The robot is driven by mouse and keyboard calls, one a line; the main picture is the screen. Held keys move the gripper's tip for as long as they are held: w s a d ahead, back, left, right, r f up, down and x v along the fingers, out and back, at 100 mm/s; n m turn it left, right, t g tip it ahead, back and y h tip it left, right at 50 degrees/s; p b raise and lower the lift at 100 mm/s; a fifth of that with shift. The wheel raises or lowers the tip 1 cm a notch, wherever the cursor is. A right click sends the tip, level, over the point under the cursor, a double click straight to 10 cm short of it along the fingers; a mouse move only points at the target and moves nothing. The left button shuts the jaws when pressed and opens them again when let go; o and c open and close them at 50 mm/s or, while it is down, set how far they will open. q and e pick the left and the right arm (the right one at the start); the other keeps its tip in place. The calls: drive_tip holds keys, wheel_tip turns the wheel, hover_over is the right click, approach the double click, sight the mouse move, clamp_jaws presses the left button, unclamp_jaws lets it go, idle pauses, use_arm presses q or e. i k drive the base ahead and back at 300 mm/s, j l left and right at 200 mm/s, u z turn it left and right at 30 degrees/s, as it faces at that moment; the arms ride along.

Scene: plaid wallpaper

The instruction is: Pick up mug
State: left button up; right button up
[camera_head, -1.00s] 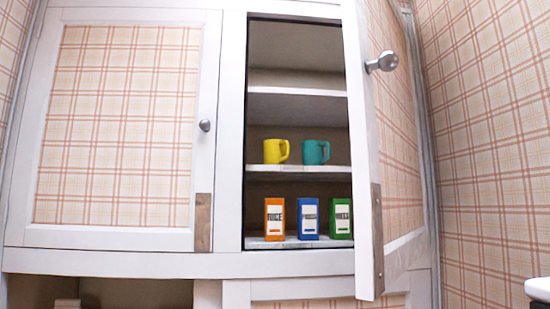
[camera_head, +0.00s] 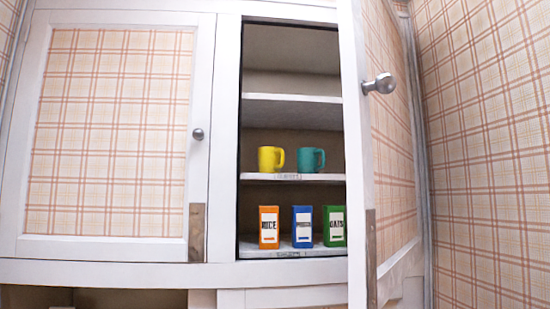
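A yellow mug (camera_head: 268,160) stands upright on a cupboard shelf (camera_head: 290,177), its handle to the right. A teal mug (camera_head: 310,160) stands upright just to its right on the same shelf, near the open door. The two mugs are close together. Neither of my grippers is in view.
An orange box (camera_head: 268,227), a blue box (camera_head: 302,227) and a green box (camera_head: 334,227) stand on the shelf below. The right cupboard door (camera_head: 393,140) is swung open beside the shelves. The left door (camera_head: 110,140) is shut. The upper shelf (camera_head: 290,97) is empty.

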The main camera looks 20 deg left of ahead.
sight(270, 159)
drive_tip(key=i+j+z, duration=0.2)
drive_tip(key=z, duration=0.15)
drive_tip(key=i+j+z, duration=0.5)
drive_tip(key=z, duration=0.15)
drive_tip(key=j, duration=0.1)
